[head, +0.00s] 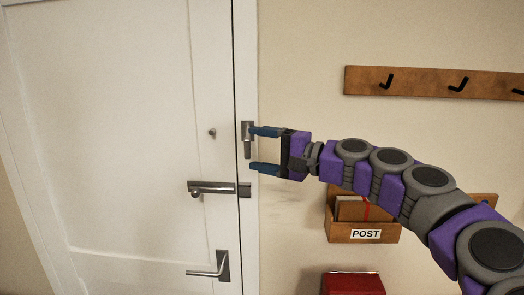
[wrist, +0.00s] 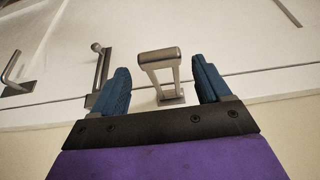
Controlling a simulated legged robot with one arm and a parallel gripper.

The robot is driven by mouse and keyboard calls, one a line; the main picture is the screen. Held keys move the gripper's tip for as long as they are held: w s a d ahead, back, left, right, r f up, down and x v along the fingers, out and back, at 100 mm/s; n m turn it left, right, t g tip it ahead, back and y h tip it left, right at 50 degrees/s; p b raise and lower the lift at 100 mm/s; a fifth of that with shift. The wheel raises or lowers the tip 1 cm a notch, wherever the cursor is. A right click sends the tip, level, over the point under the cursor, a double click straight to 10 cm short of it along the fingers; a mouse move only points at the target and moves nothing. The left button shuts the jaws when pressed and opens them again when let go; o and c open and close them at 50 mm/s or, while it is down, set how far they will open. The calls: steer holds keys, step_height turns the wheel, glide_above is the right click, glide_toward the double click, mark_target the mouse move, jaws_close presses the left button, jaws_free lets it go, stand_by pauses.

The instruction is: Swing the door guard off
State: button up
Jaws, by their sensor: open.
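The door guard (head: 247,148) is a metal loop on a plate on the white door frame, right of the door's edge. In the wrist view the loop (wrist: 159,57) stands out from its plate towards the camera, with a thick rounded end. A small stud (head: 212,132) sits on the door left of the guard, apart from the loop. My gripper (head: 262,150) is open, with blue fingers one above the other, just right of the guard. In the wrist view the loop shows between the two fingers, with gaps on both sides. I see no contact.
Below the guard, a bolt with a round knob (head: 213,187) spans the door's edge. A lever handle (head: 212,270) is lower on the door (head: 110,130). A hook rail (head: 425,82), a POST box (head: 345,234) and a red box (head: 352,284) are at right.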

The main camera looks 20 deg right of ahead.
steer(key=shift+a, duration=0.25)
steer(key=p+v, duration=0.1)
steer(key=v, duration=1.6)
steer(key=shift+d+p, duration=0.4)
steer(key=shift+d, duration=0.05)
steer(key=shift+s, duration=0.1)
